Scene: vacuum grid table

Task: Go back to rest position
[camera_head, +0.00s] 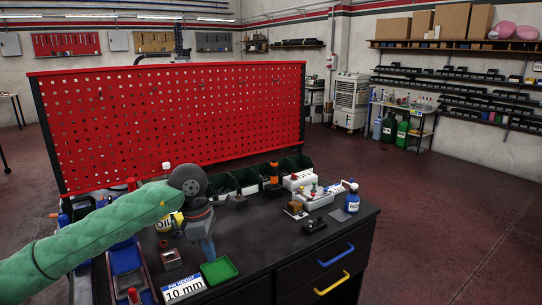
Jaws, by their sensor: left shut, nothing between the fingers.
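My right gripper is not in view.
A red perforated panel (180,120) stands behind the bench. Open floor (450,220) lies right.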

